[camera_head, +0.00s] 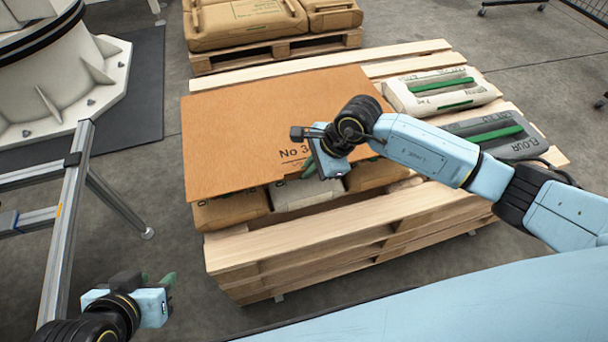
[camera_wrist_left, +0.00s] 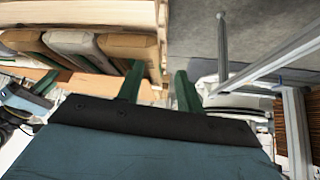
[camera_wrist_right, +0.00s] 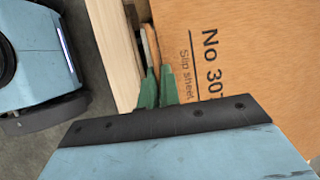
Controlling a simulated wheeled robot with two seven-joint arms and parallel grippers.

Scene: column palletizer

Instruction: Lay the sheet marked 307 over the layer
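In the right wrist view the sheet (camera_wrist_right: 240,50) reads "No 307". My right gripper (camera_head: 309,172) is at its front edge, with its green fingers (camera_wrist_right: 158,78) close together on that edge. Brown sacks (camera_head: 231,210) and a white sack (camera_head: 305,194) show under the front edge. My left gripper (camera_head: 168,282) is open and empty, low at the left, apart from the pallet; its spread fingers show in the left wrist view (camera_wrist_left: 157,85).
A white sack (camera_head: 440,90) and a grey flour sack (camera_head: 497,133) lie uncovered at the right of the stacked wooden pallet (camera_head: 340,235). Another pallet (camera_head: 280,52) with brown sacks stands behind. A metal frame (camera_head: 68,225) and a white machine base (camera_head: 60,85) stand at the left.

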